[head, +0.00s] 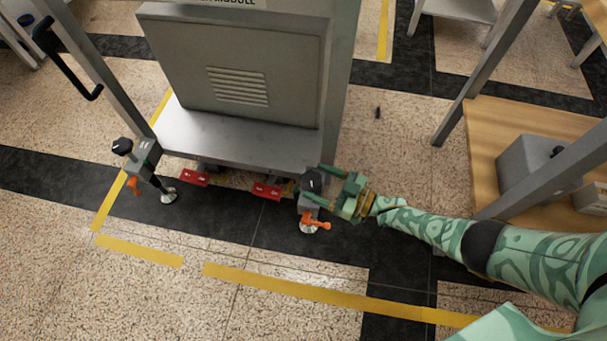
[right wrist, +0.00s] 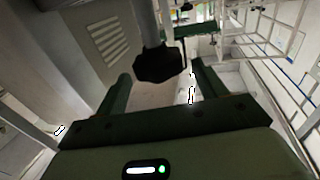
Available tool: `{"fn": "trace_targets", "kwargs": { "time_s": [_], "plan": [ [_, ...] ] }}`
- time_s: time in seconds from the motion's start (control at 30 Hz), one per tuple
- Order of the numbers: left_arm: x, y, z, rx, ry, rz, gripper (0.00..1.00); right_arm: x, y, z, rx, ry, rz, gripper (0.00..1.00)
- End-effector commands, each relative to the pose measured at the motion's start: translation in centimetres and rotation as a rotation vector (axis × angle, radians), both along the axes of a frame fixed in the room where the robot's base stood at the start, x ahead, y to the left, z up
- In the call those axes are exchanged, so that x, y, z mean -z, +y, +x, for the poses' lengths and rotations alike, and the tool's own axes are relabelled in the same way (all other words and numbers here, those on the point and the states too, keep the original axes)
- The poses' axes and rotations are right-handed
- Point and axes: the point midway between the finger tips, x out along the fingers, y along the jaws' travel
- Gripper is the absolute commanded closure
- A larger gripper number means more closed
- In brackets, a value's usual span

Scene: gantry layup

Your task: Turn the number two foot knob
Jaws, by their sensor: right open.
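Two black foot knobs show in the head view, one at the cart's front left corner (head: 122,146) and one at its front right corner (head: 314,181). I cannot read which is number two. My right gripper (head: 319,185) is open at the right foot knob, with a finger on either side of it. In the right wrist view the dark faceted knob (right wrist: 160,66) on its grey post shows between the two green fingers (right wrist: 162,88), with gaps on both sides. Contact is not visible. My left gripper is not in view.
The grey cart (head: 230,135) has two red pedals (head: 195,178) under its front edge. Orange levers sit low on the feet, including the right one (head: 315,224). A wooden bench (head: 485,150) with a grey box stands right. The floor in front is clear.

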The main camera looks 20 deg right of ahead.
Motion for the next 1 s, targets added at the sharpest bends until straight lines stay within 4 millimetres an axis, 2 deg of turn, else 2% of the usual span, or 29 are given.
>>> {"fn": "trace_targets", "kwargs": {
  "time_s": [0.1,0.3,0.6,0.63,0.7,0.8,1.0],
  "plan": [
    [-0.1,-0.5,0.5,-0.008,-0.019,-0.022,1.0,0.3,1.6,1.6,-0.001,0.001,0.0,0.29],
    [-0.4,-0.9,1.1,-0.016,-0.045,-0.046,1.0,0.1,2.9,3.2,0.0,0.001,0.0,0.29],
    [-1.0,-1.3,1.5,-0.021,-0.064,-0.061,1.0,0.0,3.1,3.5,0.001,0.001,-0.001,0.29],
    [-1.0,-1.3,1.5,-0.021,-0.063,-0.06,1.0,0.0,3.1,3.5,0.001,0.001,-0.001,0.32],
    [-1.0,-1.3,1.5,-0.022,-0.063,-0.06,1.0,0.0,3.1,3.5,0.001,0.001,-0.001,0.52],
    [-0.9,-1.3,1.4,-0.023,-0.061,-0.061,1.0,0.0,3.1,3.4,0.001,0.001,-0.001,0.74],
    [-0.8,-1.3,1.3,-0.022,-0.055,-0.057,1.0,0.0,3.1,3.4,0.009,0.001,0.0,0.74]
  ]
}}
